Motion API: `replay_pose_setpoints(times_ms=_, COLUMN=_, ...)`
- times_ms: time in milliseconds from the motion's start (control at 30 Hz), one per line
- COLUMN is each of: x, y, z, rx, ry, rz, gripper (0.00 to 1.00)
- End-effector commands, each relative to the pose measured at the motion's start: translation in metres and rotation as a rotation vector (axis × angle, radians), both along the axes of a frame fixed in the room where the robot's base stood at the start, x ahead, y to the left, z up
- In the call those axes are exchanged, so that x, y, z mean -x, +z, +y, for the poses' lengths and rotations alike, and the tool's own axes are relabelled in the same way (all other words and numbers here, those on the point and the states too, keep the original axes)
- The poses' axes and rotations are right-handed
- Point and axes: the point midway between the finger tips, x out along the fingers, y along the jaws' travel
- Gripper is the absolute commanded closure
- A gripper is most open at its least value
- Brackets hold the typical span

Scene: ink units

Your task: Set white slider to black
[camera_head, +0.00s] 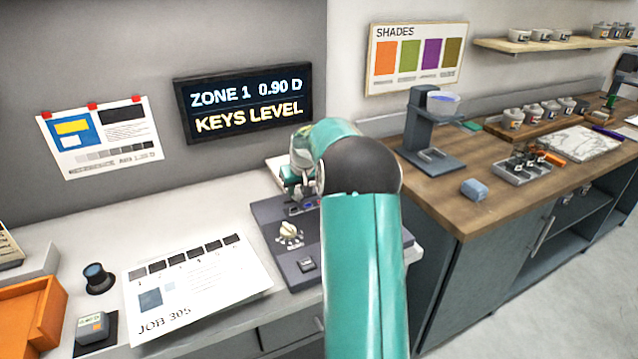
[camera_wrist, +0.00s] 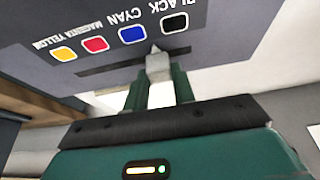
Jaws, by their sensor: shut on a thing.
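The white slider (camera_wrist: 158,66) sits on a dark slot in the grey control panel (camera_wrist: 230,14), with its pointed tip toward the colour marks. The tip stands between the blue cyan mark (camera_wrist: 133,34) and the black mark (camera_wrist: 174,22). The red magenta mark (camera_wrist: 95,45) and yellow mark (camera_wrist: 64,54) lie to the left. My gripper (camera_wrist: 160,84) is shut on the slider, one green finger on each side. In the head view, my gripper (camera_head: 301,188) is at the panel's back edge, and the arm hides the slider and part of the panel (camera_head: 268,212).
A job sheet (camera_head: 190,290) lies to the left. A wall screen (camera_head: 245,98) reads "ZONE 1 0.90 D" and "KEYS LEVEL". A wooden-topped bench (camera_head: 440,200) stands to the right.

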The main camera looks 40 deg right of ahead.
Motion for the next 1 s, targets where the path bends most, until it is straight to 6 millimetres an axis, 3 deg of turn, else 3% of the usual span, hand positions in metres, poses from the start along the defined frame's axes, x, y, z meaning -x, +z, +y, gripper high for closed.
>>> replay_pose_setpoints(times_ms=33, x=-0.005, y=0.001, z=0.013, rx=0.001, ry=0.006, rz=-0.001, gripper=1.00)
replay_pose_setpoints(times_ms=133, x=-0.008, y=0.000, z=0.026, rx=-0.001, ry=0.004, rz=0.000, gripper=1.00)
replay_pose_setpoints(times_ms=500, x=-0.011, y=0.000, z=0.033, rx=-0.004, ry=0.002, rz=-0.001, gripper=1.00)
replay_pose_setpoints(times_ms=533, x=-0.011, y=0.000, z=0.033, rx=-0.004, ry=0.002, rz=-0.001, gripper=0.69)
replay_pose_setpoints(times_ms=600, x=-0.011, y=0.000, z=0.033, rx=-0.004, ry=0.003, rz=-0.001, gripper=0.55)
replay_pose_setpoints(times_ms=1000, x=-0.007, y=0.006, z=0.031, rx=0.000, ry=0.000, rz=-0.002, gripper=0.53)
